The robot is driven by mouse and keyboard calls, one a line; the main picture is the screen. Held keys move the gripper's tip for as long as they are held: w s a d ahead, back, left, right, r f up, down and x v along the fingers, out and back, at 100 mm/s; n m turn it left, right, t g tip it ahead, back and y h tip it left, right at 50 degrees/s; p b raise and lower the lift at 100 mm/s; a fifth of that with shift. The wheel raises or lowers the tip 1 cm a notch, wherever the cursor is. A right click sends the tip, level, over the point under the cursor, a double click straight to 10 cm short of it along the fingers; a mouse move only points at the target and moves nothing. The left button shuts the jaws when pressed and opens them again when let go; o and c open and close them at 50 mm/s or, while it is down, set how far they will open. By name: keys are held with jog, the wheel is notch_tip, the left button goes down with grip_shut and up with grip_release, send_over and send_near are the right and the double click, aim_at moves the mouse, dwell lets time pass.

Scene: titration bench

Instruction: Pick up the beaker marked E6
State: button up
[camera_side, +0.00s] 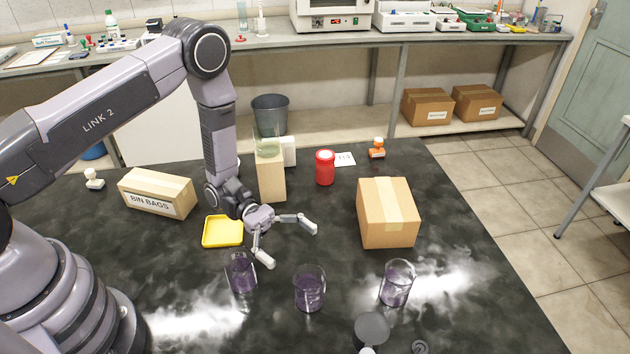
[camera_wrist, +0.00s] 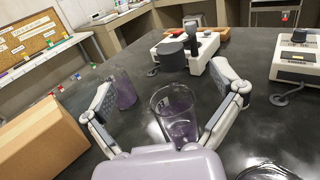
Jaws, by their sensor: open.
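Three clear glass beakers with purple liquid stand upright on the dark bench: a left one (camera_side: 241,273), a middle one (camera_side: 309,289) and a right one (camera_side: 396,284). No mark on them is readable, so I cannot tell which is E6. My gripper (camera_side: 289,245) is open and empty, its fingers spread toward the middle beaker, which stands just beyond the fingertips. In the wrist view, my gripper (camera_wrist: 163,88) frames one beaker (camera_wrist: 177,117), apparently the middle one. Another beaker (camera_wrist: 124,92) stands farther back, beside the left finger.
A cardboard box (camera_side: 388,213) stands right of my gripper. A yellow tray (camera_side: 222,231) and a BIN BAGS box (camera_side: 157,194) lie left. Behind are a wooden block (camera_side: 271,182) with glassware and a red container (camera_side: 325,168). A grey round plate (camera_side: 372,328) is near the front.

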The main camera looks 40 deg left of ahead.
aim_at(298, 271)
notch_tip(298, 271, down, 6)
jog(key=shift+f, duration=0.15)
jog(key=shift+s+d+f, duration=0.1)
jog(key=shift+s+d, duration=0.05)
jog(key=shift+d, duration=0.45)
jog(key=shift+s+d, duration=0.1)
jog(key=shift+d, duration=0.8)
jog(key=c, duration=1.3)
